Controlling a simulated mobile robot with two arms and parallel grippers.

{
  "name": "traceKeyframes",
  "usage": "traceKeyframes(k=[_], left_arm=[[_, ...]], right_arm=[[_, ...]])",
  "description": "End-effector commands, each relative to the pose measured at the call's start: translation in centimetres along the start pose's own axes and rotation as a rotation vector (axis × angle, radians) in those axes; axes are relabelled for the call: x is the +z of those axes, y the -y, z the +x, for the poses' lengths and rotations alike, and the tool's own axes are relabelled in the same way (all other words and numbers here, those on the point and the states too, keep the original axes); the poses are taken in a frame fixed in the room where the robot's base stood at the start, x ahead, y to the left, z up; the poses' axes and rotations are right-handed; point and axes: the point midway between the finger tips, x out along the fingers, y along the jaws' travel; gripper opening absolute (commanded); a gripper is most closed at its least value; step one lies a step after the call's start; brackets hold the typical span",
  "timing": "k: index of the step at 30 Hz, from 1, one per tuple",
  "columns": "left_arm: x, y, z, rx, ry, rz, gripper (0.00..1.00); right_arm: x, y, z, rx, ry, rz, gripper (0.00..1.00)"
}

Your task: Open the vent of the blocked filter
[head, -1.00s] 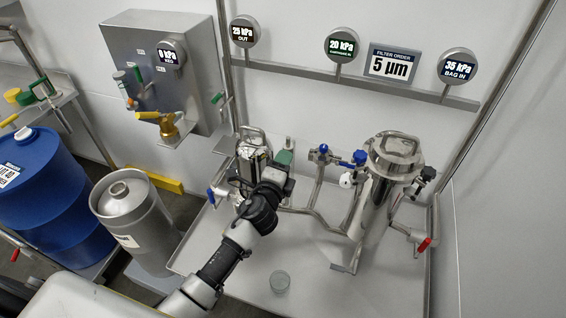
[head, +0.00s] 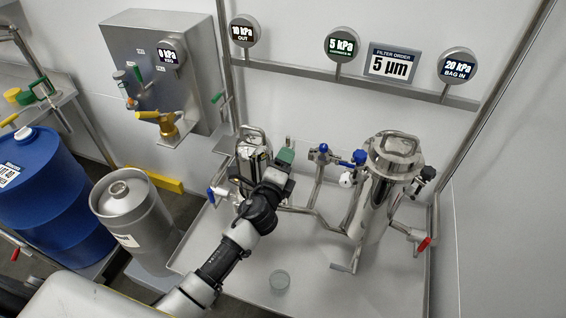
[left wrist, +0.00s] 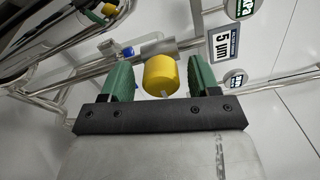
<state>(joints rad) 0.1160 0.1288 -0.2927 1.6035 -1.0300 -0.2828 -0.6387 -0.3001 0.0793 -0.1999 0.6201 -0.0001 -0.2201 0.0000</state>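Two steel filter housings stand over the tray: a smaller one (head: 250,150) at left and a larger one (head: 378,195) at right. My left gripper (head: 285,157) is beside the smaller housing, on its right. In the left wrist view a yellow knob (left wrist: 161,75) on a steel pipe fitting lies between the green fingers of my left gripper (left wrist: 161,82). The fingers are apart, with a narrow gap on each side of the knob. In the head view the knob is hidden by the gripper. My right gripper is not in view.
Gauges read OUT 10 kPa (head: 243,31), middle 5 kPa (head: 341,45) and BAG IN 20 kPa (head: 457,66). Blue valve handles (head: 358,157) and a red handle (head: 423,245) stick out nearby.

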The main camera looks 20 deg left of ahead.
Motion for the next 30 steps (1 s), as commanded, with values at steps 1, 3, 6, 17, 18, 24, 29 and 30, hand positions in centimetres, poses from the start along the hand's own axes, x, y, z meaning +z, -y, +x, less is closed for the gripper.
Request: traceKeyframes(k=[1,3,6,17,18,24,29,30], left_arm=[[0.0,0.0,0.0,-0.001,0.0,-0.001,0.61],[0.0,0.1,0.0,-0.001,0.0,-0.001,0.61],[0.0,0.1,0.0,-0.001,0.001,-0.002,0.61],[0.0,-0.2,-4.8,0.001,-0.001,-0.001,0.61],[-0.1,-0.1,-5.7,0.0,-0.002,-0.001,0.61],[-0.1,-0.2,-9.1,0.001,-0.001,-0.001,0.61],[0.0,-0.1,-10.5,0.0,0.0,0.0,0.61],[0.0,-0.1,-10.7,0.0,0.0,0.0,0.61]], right_arm=[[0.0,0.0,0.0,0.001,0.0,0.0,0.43],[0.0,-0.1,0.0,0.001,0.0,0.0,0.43],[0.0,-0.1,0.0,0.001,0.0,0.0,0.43],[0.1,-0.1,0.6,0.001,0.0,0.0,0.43],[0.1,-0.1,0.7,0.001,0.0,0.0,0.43],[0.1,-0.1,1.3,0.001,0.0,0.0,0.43],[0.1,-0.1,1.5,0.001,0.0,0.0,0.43],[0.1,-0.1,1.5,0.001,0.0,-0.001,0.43]])
